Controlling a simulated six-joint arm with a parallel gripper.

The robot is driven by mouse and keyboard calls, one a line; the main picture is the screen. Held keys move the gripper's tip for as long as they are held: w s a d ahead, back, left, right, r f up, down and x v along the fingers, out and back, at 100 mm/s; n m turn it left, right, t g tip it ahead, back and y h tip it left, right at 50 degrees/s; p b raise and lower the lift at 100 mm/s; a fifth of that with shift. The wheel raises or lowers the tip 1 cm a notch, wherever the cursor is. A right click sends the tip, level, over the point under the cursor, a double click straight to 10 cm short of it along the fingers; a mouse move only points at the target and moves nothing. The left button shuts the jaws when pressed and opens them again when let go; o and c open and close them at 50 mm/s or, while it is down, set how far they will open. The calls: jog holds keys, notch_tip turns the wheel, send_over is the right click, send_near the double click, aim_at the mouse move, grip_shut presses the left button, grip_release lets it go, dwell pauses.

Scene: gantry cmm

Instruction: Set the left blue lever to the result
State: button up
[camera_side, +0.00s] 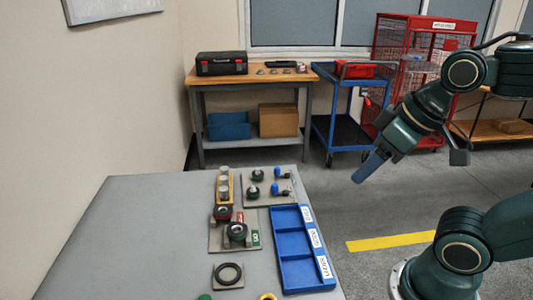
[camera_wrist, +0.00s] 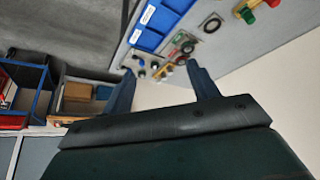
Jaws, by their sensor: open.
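One blue lever (camera_side: 276,172) is toward the back; the other blue lever (camera_side: 275,189) is nearer the camera. I cannot tell which one counts as left or read their exact settings. In the wrist view the panel's small parts lie far off between my fingers. My gripper (camera_side: 359,178) is open and empty, in the air to the right of the table, well apart from the levers; its two fingers also show in the wrist view (camera_wrist: 160,68).
A plate with two dark round gauges (camera_side: 236,232) and red and green labels lies before the panel. A blue tray (camera_side: 306,262) with labelled compartments is at the table's right edge. A black ring (camera_side: 228,273) lies on a plate. A wooden holder (camera_side: 224,202) holds metal cylinders.

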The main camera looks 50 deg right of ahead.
jog(key=c, duration=0.7)
jog(key=shift+w, duration=0.25)
jog(key=c, duration=0.4)
jog(key=shift+w+d+n, duration=0.1)
jog(key=shift+w+n, duration=0.15)
jog(key=shift+n, duration=0.25)
grip_shut()
jog(key=w+d+f+n+g+h, duration=0.1)
jog(key=w+f+n+g, duration=0.1)
jog(key=w+f+n, duration=0.4)
jog(key=w+d+f+n+g+h, duration=0.1)
jog(key=w+f+n, duration=0.6)
jog(key=w+n, duration=1)
jog(key=shift+d+f+n+g, duration=0.15)
jog(key=shift+d+n+g, duration=0.35)
jog(key=shift+d+g, duration=0.15)
